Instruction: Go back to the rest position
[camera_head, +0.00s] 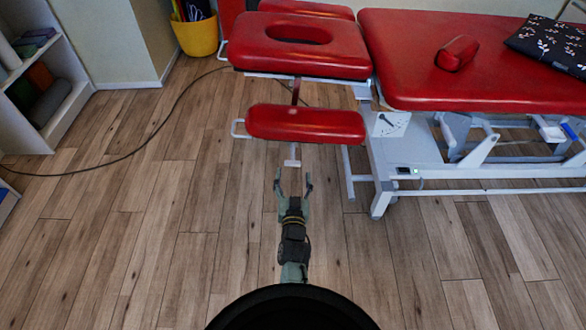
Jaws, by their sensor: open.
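My gripper (293,182) is open and empty, with its two fingers spread. It extends forward over the wooden floor, in the lower middle of the head view. In the picture its fingertips lie just below the red armrest pad (305,124) of the treatment table. I see nothing between the fingers. I cannot tell the exact height of the gripper above the floor.
The red treatment table (400,60) with its pale frame fills the upper right. A red bolster (457,53) and a dark patterned cloth (550,42) lie on it. A yellow bucket (197,36) and a shelf (62,115) stand left. A black cable (140,143) crosses the otherwise clear left floor.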

